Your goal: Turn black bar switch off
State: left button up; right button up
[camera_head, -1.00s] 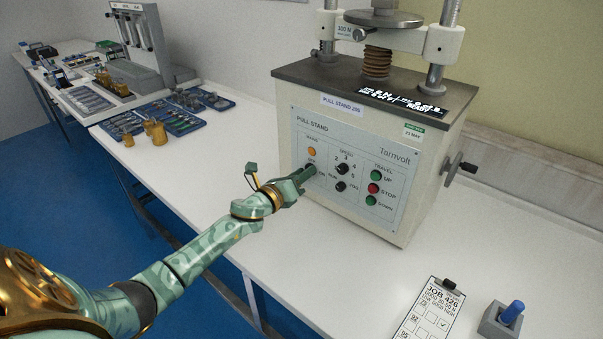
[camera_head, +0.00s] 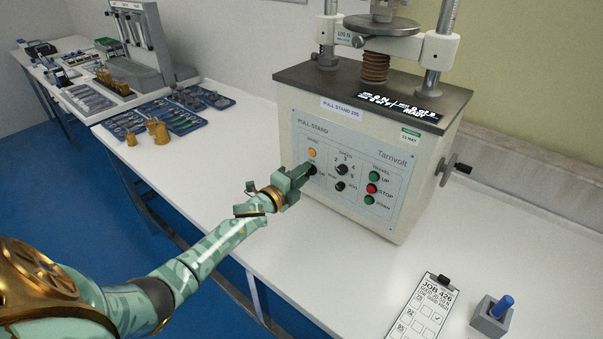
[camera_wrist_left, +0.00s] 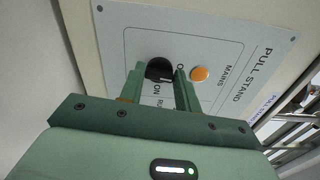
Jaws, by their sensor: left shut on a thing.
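The black bar switch (camera_wrist_left: 159,69) sits on the light grey control panel (camera_wrist_left: 215,30) of the pull stand, beside the orange mains lamp (camera_wrist_left: 200,74). In the head view, the switch (camera_head: 311,170) is just below the orange lamp (camera_head: 311,153) and partly covered by my gripper. My left gripper (camera_head: 303,172) reaches the panel from the left. In the left wrist view its two fingers (camera_wrist_left: 160,78) are shut on the black switch, one on each side. The lettering near the switch is partly hidden by the fingers. My right gripper is in neither view.
The panel also holds a black selector knob (camera_head: 342,169), a smaller black knob (camera_head: 340,186) and green and red travel buttons (camera_head: 372,188). A job card (camera_head: 425,305) and a blue-handled block (camera_head: 493,318) lie at the front right. Blue trays (camera_head: 180,120) sit back left.

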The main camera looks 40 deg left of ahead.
pick_arm(q)
jog(key=shift+n, duration=0.6)
jog(key=shift+f, duration=0.1)
jog(key=o, duration=1)
jog(key=shift+a, duration=0.1)
jog(key=s+p, duration=0.1)
jog(key=s, duration=0.4)
jog(key=s+p, duration=0.1)
jog(key=s, duration=0.5)
jog(key=s+a+p, duration=0.1)
jog(key=s, duration=0.4)
jog(key=shift+s+a, duration=0.1)
jog(key=shift+s, duration=0.05)
